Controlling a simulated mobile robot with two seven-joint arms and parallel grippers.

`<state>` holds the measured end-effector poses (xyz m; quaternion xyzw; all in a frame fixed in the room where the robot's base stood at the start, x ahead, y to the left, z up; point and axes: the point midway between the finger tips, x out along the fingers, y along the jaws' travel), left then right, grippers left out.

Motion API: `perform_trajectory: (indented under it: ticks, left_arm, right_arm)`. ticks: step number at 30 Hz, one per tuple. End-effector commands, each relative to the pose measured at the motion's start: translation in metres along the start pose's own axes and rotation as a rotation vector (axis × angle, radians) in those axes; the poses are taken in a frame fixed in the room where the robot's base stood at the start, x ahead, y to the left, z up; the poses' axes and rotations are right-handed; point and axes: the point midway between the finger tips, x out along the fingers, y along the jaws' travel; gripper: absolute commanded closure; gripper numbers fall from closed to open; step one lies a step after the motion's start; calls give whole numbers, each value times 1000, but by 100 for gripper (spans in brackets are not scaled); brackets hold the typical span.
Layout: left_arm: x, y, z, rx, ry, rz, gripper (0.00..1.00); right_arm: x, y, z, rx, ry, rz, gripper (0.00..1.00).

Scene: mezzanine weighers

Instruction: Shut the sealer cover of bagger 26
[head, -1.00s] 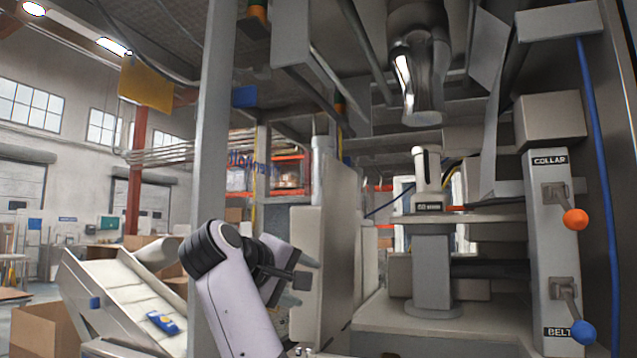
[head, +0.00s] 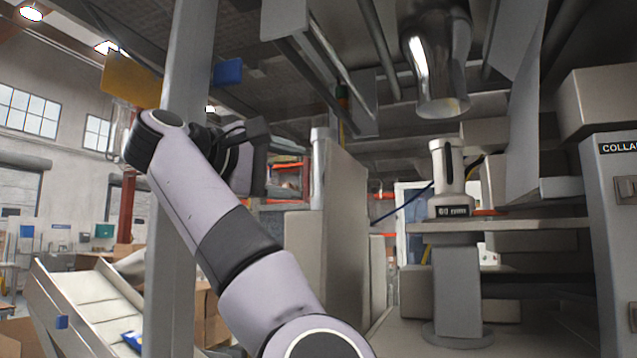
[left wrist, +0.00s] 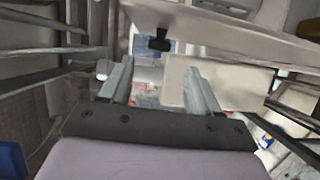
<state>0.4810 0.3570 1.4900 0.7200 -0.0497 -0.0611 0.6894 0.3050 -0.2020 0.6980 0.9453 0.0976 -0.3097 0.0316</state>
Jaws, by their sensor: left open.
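A pale upright panel (head: 348,235) stands out at the left side of the bagging machine in the head view. It looks like the sealer cover standing open, but I see no label on it. My left gripper (head: 257,152) is raised to the left of the panel's upper part, apart from it in the picture; its fingertips are hard to make out there. In the left wrist view the left gripper (left wrist: 158,85) is open, with nothing between its fingers. A pale slab (left wrist: 225,27) with a dark block (left wrist: 152,43) lies beyond them. My right gripper is not in view.
A grey post (head: 180,240) stands behind my left arm. A metal tube (head: 437,70) hangs over a small labelled cylinder (head: 448,178) on a shelf (head: 520,226). A column marked COLLAR (head: 615,230) stands at right. A sloping chute (head: 75,300) is at lower left.

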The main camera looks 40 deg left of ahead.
Motion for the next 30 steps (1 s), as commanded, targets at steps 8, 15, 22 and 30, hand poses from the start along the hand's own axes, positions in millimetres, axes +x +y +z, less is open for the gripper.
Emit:
perform_trajectory:
  ticks: [8,15,22,30]
  left_arm:
    - [33,3,1,0,-3,-3,38]
    - [64,2,1,0,-3,-2,38]
    - [72,0,0,2,-1,0,38]
    - [71,0,0,1,-1,0,80]
  right_arm:
    - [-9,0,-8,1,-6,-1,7]
    - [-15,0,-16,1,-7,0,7]
    - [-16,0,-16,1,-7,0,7]
    - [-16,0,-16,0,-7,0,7]
